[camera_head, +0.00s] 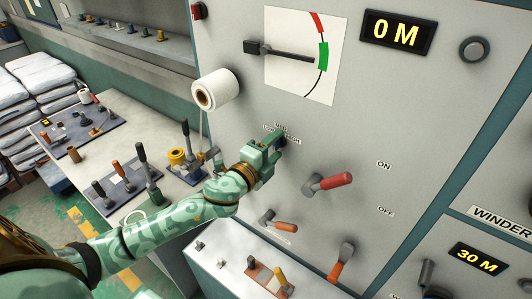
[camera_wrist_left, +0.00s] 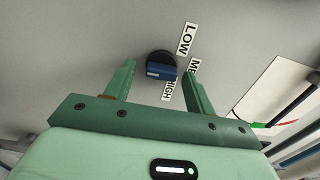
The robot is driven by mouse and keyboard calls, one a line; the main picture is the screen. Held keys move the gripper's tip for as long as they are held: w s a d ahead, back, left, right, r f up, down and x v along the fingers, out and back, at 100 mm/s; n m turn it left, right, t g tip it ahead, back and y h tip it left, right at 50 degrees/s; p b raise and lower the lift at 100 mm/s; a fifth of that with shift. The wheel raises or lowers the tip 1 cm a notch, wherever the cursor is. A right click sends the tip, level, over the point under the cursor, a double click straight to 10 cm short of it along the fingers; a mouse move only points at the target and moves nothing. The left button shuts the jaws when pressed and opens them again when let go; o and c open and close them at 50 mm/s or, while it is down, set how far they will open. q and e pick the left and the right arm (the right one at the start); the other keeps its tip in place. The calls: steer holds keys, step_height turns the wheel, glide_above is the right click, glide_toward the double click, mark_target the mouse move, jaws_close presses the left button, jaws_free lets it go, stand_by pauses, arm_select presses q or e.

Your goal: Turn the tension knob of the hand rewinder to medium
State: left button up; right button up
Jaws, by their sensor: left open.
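The tension knob (camera_wrist_left: 161,66) is small and dark with a blue front, on the grey machine panel. In the left wrist view it lies between the fingertips of my left gripper (camera_wrist_left: 158,68), which is open with gaps on both sides. The labels LOW (camera_wrist_left: 187,38), MED, partly hidden by a finger, and HIGH (camera_wrist_left: 168,91) surround the knob. I cannot tell which label the knob points to. In the head view my left gripper (camera_head: 275,145) is at the panel below these labels and mostly covers the knob. My right gripper is not in view.
A red-handled ON/OFF lever (camera_head: 334,182) sticks out to the lower right of my left gripper. A white tape roll (camera_head: 215,90) juts out above left. Orange-handled levers (camera_head: 284,226) are below. A bench (camera_head: 118,112) with several levers stands left.

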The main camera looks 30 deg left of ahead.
arm_select(q)
steer(key=s+a+b, duration=0.2)
steer(key=s+b, duration=0.1)
steer(key=s, duration=1.3)
steer(key=shift+a, duration=0.1)
